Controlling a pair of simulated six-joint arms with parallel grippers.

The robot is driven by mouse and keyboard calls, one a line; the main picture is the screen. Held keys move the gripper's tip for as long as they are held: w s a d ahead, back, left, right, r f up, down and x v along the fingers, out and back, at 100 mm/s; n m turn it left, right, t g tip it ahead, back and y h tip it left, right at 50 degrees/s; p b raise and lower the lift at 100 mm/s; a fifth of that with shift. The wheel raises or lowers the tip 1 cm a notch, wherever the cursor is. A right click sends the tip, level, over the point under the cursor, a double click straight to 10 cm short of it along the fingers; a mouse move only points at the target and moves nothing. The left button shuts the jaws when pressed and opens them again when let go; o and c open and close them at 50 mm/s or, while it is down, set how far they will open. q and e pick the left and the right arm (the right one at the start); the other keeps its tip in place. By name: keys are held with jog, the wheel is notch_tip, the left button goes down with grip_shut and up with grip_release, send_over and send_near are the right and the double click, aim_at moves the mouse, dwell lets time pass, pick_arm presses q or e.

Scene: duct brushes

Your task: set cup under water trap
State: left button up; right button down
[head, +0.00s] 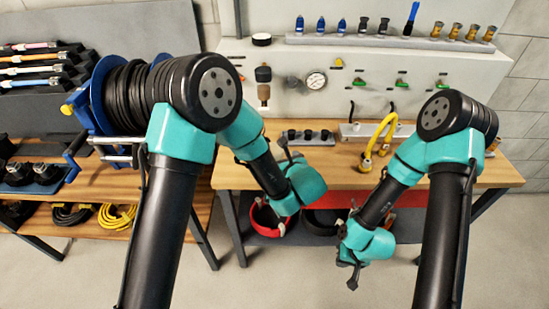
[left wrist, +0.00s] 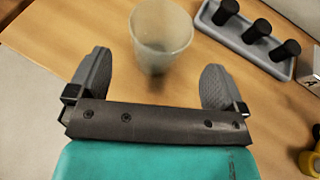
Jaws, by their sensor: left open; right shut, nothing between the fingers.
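A translucent whitish cup (left wrist: 162,38) stands on the wooden bench top in the left wrist view, just ahead of and between my open left fingers, apart from both. The cup is not visible in the head view, where my left arm covers part of the bench. My left gripper (head: 284,158) is low over the bench's front left part; it also shows in the left wrist view (left wrist: 158,85). The likely water trap (head: 264,92), a dark-topped unit with a brownish bowl, hangs on the back panel. My right gripper (head: 352,270) is shut and empty, low in front of the bench.
A grey holder with black pegs (left wrist: 248,35) stands right of the cup. A yellow hose (head: 388,130) arches over the bench (head: 440,172). A gauge (head: 316,80) and green-handled valves (head: 401,83) are on the panel. Red (head: 268,222) and black bins sit below.

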pick_arm(q)
jog(key=shift+x, duration=2.65)
jog(key=shift+s+a+f, duration=0.1)
jog(key=c, duration=1.1)
jog(key=shift+o, duration=0.2)
